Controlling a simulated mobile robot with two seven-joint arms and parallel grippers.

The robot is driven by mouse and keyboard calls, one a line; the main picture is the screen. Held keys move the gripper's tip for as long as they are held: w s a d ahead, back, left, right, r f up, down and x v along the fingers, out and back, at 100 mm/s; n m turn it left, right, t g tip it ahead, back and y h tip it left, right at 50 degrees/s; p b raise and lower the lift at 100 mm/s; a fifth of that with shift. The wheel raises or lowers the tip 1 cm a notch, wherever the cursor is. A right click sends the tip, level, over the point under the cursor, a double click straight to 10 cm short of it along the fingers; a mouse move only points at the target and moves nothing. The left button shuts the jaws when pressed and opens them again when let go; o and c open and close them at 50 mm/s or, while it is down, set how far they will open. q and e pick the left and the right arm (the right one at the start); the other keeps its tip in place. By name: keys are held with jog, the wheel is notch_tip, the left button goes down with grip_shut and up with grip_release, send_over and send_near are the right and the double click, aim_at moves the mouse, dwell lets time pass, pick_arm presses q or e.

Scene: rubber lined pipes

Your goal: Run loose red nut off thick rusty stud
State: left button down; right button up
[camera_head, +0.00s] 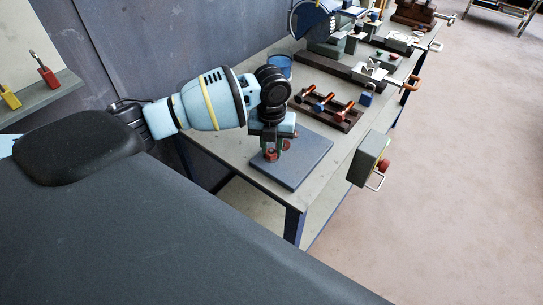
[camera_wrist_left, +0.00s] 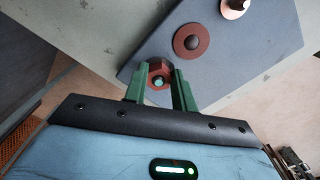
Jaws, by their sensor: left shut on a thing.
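My left gripper (camera_head: 271,152) points down over a blue-grey plate (camera_head: 308,168) on the workbench. In the left wrist view its two green fingers (camera_wrist_left: 158,92) are shut on a red hex nut (camera_wrist_left: 157,70), one on each side. A small teal round end shows in the middle of the nut. Beside it on the plate is a reddish-brown disc (camera_wrist_left: 192,43) with a dark round centre. A copper-coloured round piece (camera_wrist_left: 236,5) is farther off at the top edge. The gripper hides most of these in the head view. I cannot tell which post is the rusty stud. My right gripper is not in view.
A dark rack with orange-ended pieces (camera_head: 325,108) lies behind the plate. A blue cup (camera_head: 279,66) stands near the wall. A grey box with a red button (camera_head: 369,160) is at the bench's right edge. The plate's front right is clear.

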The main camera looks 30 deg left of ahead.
pick_arm(q)
jog(key=shift+s+a+n+p, duration=0.1)
jog(key=shift+n+p, duration=0.55)
jog(key=shift+n, duration=1.25)
jog(key=shift+n+p, duration=0.3)
jog(key=shift+n, duration=0.2)
jog(key=n, duration=0.3)
jog(key=shift+s+n, duration=0.15)
jog(key=shift+n, duration=0.15)
jog(key=n, duration=0.3)
jog(key=shift+s+a+n, duration=0.1)
jog(key=shift+n, duration=0.2)
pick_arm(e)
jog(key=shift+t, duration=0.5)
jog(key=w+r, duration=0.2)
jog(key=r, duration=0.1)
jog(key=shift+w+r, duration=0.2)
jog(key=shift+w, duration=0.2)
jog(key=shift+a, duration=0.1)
pick_arm(q)
jog(key=c, duration=1.2)
grip_release()
